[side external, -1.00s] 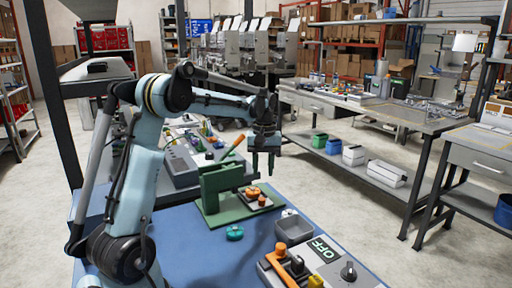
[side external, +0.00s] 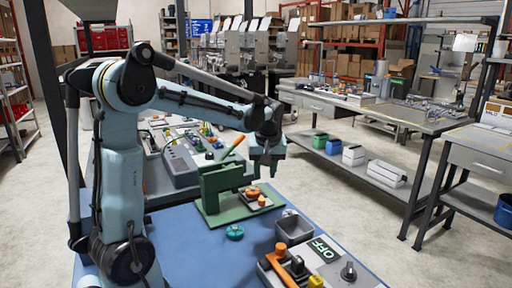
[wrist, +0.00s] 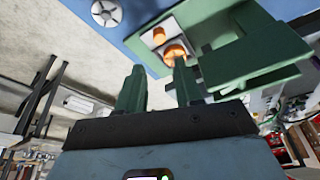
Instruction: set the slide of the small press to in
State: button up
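The small press is a green C-shaped frame (side external: 210,190) on a green base at the table's far edge. Beside its frame is a pale plate with a larger orange knob (side external: 252,192) and a smaller orange knob (side external: 262,200); I cannot tell which is the slide or its setting. In the wrist view, the green frame (wrist: 262,65) is at upper right, with the larger knob (wrist: 175,52) and smaller knob (wrist: 159,36) just beyond my fingertips. My gripper (side external: 264,176) is open and empty above the press's plate. Its two fingers (wrist: 158,72) stand apart.
A teal knob (side external: 234,233) and grey bin (side external: 294,230) stand on the blue table (side external: 190,235). Another control panel (side external: 182,172) with an upright orange lever (side external: 233,146) is behind.

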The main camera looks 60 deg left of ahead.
aim_at(262, 199)
jog(key=shift+t+y, duration=0.3)
jog(key=shift+y, duration=0.1)
jog(key=x, duration=1.1)
jog(key=shift+s+d+f, duration=0.25)
jog(key=shift+f, duration=0.35)
grip_shut()
